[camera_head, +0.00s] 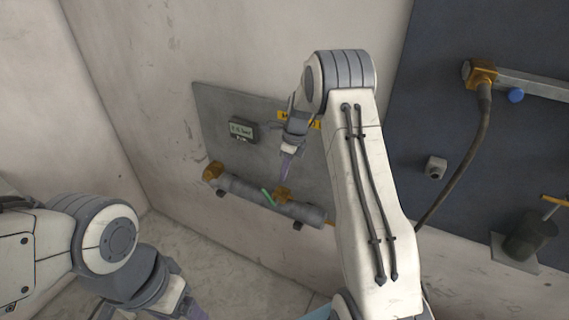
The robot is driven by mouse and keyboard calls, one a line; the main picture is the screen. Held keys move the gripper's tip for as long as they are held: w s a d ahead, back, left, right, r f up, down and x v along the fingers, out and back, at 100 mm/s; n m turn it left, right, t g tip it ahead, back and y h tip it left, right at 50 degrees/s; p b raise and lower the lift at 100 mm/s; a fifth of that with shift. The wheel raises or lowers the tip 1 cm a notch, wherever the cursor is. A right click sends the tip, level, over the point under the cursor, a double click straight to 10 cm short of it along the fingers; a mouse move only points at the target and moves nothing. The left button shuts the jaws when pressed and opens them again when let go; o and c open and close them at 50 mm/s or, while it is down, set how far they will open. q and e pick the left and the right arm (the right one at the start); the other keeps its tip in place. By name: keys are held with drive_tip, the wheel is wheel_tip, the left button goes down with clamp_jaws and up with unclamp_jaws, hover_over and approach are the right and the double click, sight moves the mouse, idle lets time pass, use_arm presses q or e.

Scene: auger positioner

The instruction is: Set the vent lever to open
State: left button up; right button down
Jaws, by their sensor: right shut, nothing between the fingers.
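A grey panel (215,110) on the wall carries a horizontal grey pipe (240,190) with brass-coloured fittings. A short green lever (267,196) sits on the pipe, tilted, its upper end to the left. It may be the vent lever; no label on it can be read. My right gripper (287,168) is shut and empty, pointing down in front of the panel, above and slightly right of the green lever. It appears apart from it. My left gripper (193,309) shows only partly at the bottom edge, well below the pipe; its fingertips are cut off.
A small display box (242,129) is on the panel, and a yellow label (313,121) is partly behind my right arm. At right, a dark blue panel (425,110) bears a brass fitting (481,74) with a hanging hose (462,165). The floor below the pipe looks clear.

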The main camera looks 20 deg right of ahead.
sight(270, 198)
drive_tip(key=a+f, duration=0.1)
drive_tip(key=f, duration=0.1)
drive_tip(key=w+a+f+p, duration=0.1)
drive_tip(key=f, duration=0.1)
drive_tip(key=a+f+p, duration=0.1)
drive_tip(key=f, duration=0.1)
drive_tip(key=shift+w+a, duration=0.1)
drive_tip(key=shift+w, duration=0.25)
drive_tip(key=shift+w+a+f, duration=0.25)
drive_tip(key=shift+f, duration=0.05)
